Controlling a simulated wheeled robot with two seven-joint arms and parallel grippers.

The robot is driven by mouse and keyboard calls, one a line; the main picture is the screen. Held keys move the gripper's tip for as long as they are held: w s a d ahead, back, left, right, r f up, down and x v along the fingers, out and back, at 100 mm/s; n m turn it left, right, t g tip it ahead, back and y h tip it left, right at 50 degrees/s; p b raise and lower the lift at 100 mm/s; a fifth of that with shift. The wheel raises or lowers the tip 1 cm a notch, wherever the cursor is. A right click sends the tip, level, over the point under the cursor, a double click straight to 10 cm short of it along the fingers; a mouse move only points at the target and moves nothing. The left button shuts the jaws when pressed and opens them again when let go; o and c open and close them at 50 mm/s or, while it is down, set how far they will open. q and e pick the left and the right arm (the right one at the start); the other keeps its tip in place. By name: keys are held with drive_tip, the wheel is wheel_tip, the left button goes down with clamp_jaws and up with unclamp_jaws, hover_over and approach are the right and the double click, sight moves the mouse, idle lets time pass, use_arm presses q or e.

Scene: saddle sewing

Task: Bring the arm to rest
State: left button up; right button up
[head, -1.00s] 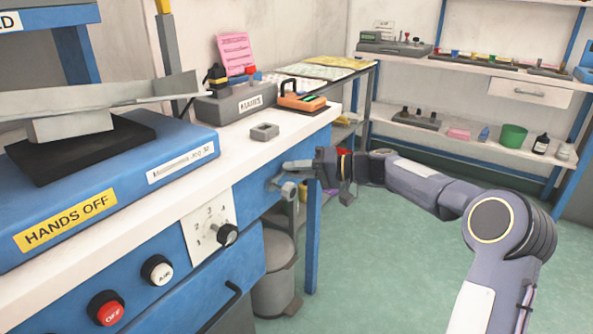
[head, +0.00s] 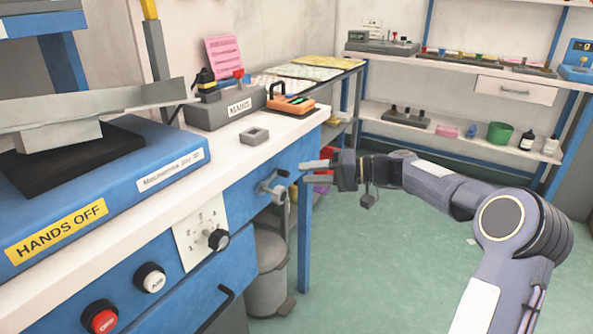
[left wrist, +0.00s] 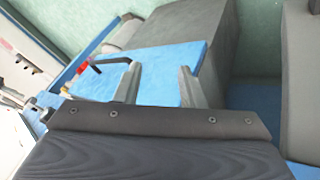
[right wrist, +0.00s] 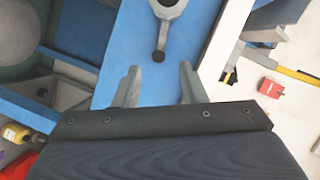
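My right arm (head: 430,182) reaches in from the right in the head view, along the front of the bench. Its gripper (head: 312,171) is beside the grey crank handle (head: 272,188) on the blue bench front, with a small gap between them. In the right wrist view my right gripper (right wrist: 158,88) has its fingers apart and nothing between them. The crank handle (right wrist: 162,20) shows beyond its fingertips. My left gripper (left wrist: 158,82) shows only in the left wrist view, with fingers apart and empty, over a blue surface (left wrist: 160,66).
The bench (head: 245,160) holds a blue machine base (head: 110,195), a small grey block (head: 254,136) and an orange tool (head: 290,102). A dial (head: 217,239) and buttons sit on its front. A grey bin (head: 270,275) stands below. Green floor lies open at right, before the shelves (head: 455,135).

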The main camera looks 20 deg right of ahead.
drive_tip(key=shift+s+d, duration=0.3)
drive_tip(key=shift+d, duration=0.15)
drive_tip(key=shift+r, duration=0.1)
drive_tip(key=shift+n+g+h, duration=0.3)
drive_tip(key=shift+g+h, duration=0.4)
drive_tip(key=shift+g, duration=0.1)
drive_tip(key=s+a, duration=0.2)
drive_tip(key=s, duration=0.1)
drive_tip(key=s+a, duration=0.1)
drive_tip(key=a, duration=0.1)
drive_tip(key=shift+s+r, duration=0.3)
drive_tip(key=shift+s, duration=0.1)
drive_tip(key=s+a+f+h, duration=0.1)
drive_tip(key=s+f+h, duration=0.25)
drive_tip(key=s, duration=0.75)
drive_tip(key=s+a+f+g+h, duration=0.15)
drive_tip(key=s+f, duration=0.25)
drive_tip(key=s, duration=0.6)
drive_tip(key=s+a+f+t+h, duration=0.1)
drive_tip(key=s+f+h, duration=0.25)
drive_tip(key=s, duration=0.75)
wheel_tip(320, 180, up, 32)
drive_tip(key=p, duration=3.2)
drive_tip(key=shift+w+f+m+g, duration=0.2)
drive_tip(key=shift+w+m+g, duration=0.15)
drive_tip(key=shift+m, duration=0.05)
